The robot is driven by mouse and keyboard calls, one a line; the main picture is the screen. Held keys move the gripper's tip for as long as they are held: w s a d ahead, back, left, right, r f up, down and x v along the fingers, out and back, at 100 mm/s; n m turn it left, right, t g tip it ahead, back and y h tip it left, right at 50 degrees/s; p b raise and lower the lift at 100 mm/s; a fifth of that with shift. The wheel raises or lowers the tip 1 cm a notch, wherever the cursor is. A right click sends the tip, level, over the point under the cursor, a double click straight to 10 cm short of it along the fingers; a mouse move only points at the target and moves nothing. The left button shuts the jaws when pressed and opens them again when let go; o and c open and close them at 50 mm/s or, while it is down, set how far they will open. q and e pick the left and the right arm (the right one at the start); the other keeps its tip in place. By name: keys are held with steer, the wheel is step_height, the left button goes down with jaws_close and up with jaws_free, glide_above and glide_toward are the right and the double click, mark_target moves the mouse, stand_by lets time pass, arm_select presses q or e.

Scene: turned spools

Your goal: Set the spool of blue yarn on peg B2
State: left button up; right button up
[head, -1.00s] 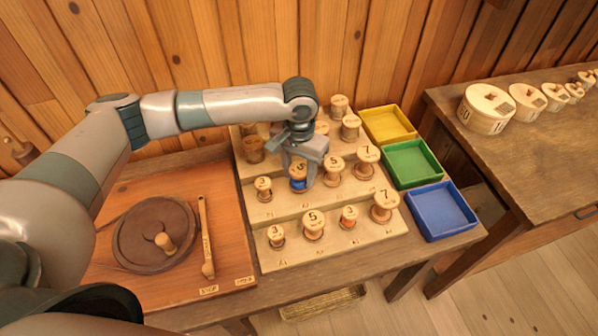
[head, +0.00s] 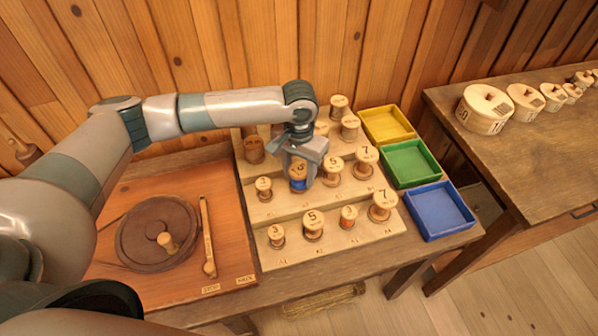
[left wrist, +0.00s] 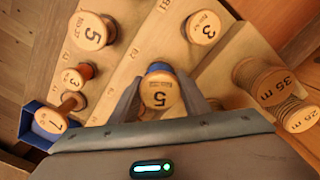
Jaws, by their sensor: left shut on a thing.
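The spool of blue yarn (head: 298,184) is at the second place from the left on the middle step of the stepped wooden rack (head: 355,232). My left gripper (head: 300,176) is shut on it from above. In the left wrist view, the blue spool's pale top, marked 5 (left wrist: 160,95), sits between the two fingers, with blue yarn below it. The spool looks upright. I cannot tell whether it rests on the step or hangs just above it. My right gripper is out of view.
Spools 3 (head: 264,188) and 5 (head: 333,170) stand close on either side. Several spools stand on the front and back steps. Yellow (head: 412,138), green (head: 436,176) and blue (head: 470,222) trays lie to the right. A turntable (head: 140,240) is on the left.

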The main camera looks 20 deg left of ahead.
mark_target(299, 170)
arm_select(q)
steer(key=shift+f, duration=0.6)
steer(key=o, duration=0.8)
steer(key=shift+c, duration=0.2)
steer(key=shift+r, duration=0.1)
step_height(299, 170, up, 3)
steer(key=p, duration=0.3)
step_height(299, 170, up, 8)
steer(key=p, duration=0.9)
steer(key=shift+p, duration=0.3)
stand_by(0.5)
